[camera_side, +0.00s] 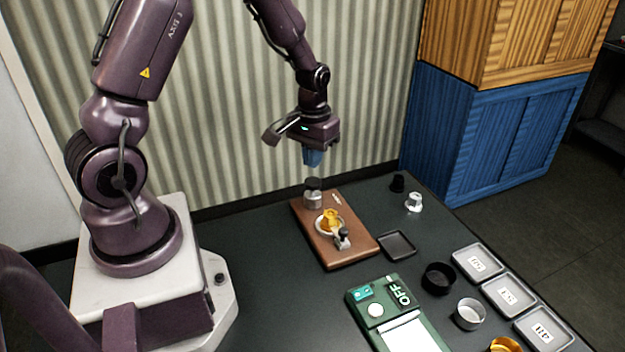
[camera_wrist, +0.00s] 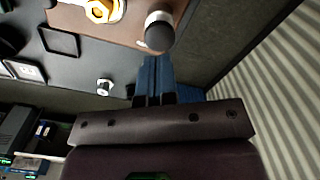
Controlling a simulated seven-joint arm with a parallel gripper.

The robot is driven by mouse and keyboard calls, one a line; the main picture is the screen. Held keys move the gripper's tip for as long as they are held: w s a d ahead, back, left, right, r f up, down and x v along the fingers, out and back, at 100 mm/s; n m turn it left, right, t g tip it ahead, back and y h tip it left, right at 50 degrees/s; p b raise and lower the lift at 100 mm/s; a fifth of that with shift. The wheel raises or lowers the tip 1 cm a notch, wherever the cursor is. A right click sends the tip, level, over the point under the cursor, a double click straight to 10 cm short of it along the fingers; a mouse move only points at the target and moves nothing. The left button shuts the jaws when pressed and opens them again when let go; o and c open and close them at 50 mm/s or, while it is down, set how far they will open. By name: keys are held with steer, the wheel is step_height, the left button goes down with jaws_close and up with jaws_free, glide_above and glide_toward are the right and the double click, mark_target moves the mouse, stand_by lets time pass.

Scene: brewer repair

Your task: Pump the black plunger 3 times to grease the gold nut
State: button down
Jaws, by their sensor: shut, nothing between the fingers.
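The black plunger (camera_side: 312,183) is the dark cap on a silver cylinder at the back of a brown wooden board (camera_side: 349,250). In the wrist view, the plunger (camera_wrist: 160,36) is a dark rounded end just beyond my fingertips. The gold nut (camera_side: 331,216) sits on a pale round seat in front of the plunger, with a small silver and black clamp-like part beside it. The gold nut also shows at the top of the wrist view (camera_wrist: 100,10). My gripper (camera_side: 313,163) points down with its blue fingers shut and empty, above the plunger with a small gap.
A black tray (camera_side: 397,244) lies right of the board. A small black part (camera_side: 397,183) and a silver-white part (camera_side: 413,202) stand behind it. A green scale (camera_side: 385,305) reading OFF, black, silver and gold rings, and labelled grey trays (camera_side: 507,294) fill the front right.

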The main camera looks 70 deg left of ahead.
mark_target(313, 181)
steer(key=shift+r, duration=3)
steer(key=shift+f, duration=4)
steer(key=shift+f, duration=0.3)
steer(key=shift+f, duration=1.45)
steer(key=shift+r, duration=2.75)
